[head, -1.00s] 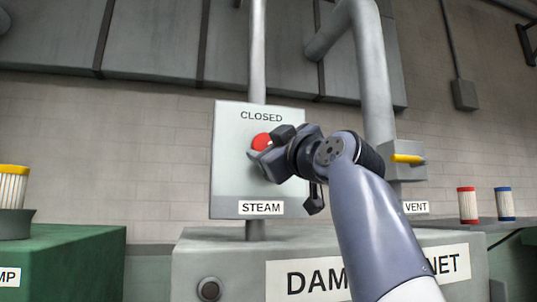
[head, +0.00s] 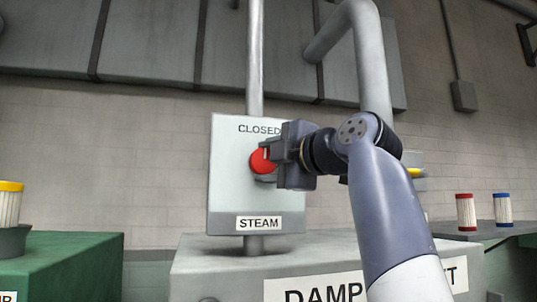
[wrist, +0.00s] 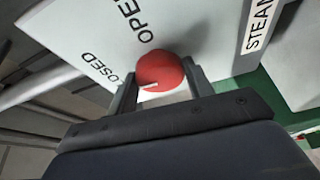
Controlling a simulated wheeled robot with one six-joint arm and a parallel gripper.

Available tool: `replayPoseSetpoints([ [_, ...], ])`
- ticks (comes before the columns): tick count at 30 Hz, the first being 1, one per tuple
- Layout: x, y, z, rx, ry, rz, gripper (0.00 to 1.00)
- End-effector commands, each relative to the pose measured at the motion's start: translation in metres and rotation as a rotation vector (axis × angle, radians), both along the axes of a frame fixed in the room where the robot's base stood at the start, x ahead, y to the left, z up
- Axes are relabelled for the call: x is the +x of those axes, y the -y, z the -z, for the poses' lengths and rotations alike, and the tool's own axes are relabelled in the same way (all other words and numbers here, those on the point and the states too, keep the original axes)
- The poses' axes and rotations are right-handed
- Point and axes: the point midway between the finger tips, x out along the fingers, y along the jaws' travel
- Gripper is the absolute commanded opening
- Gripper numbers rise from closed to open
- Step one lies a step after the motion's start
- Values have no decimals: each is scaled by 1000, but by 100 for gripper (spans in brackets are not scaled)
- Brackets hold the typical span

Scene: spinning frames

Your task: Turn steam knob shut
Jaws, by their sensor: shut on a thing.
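The red steam knob (head: 262,162) sits on a pale panel (head: 228,190) marked CLOSED at the top and STEAM at the bottom. My gripper (head: 272,160) is at the knob from the right, its fingers shut on it. In the wrist view the round red knob (wrist: 160,72) lies between the two fingers (wrist: 163,85). A short white mark on the knob shows near its lower left edge there. The words OPEN and part of CLOSED show on the panel in the wrist view. In the head view my gripper covers part of the knob and panel.
A grey damper cabinet (head: 215,262) stands below the panel. Red (head: 466,210) and blue (head: 502,208) ended spools stand at right. A green machine (head: 75,262) is at left.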

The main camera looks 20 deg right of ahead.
Motion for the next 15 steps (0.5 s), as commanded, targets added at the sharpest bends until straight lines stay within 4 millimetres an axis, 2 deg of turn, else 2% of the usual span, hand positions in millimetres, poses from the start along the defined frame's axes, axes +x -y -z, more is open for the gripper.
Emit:
replayPoseSetpoints([
  [15,1,0,1,-102,-2,1,26],
])
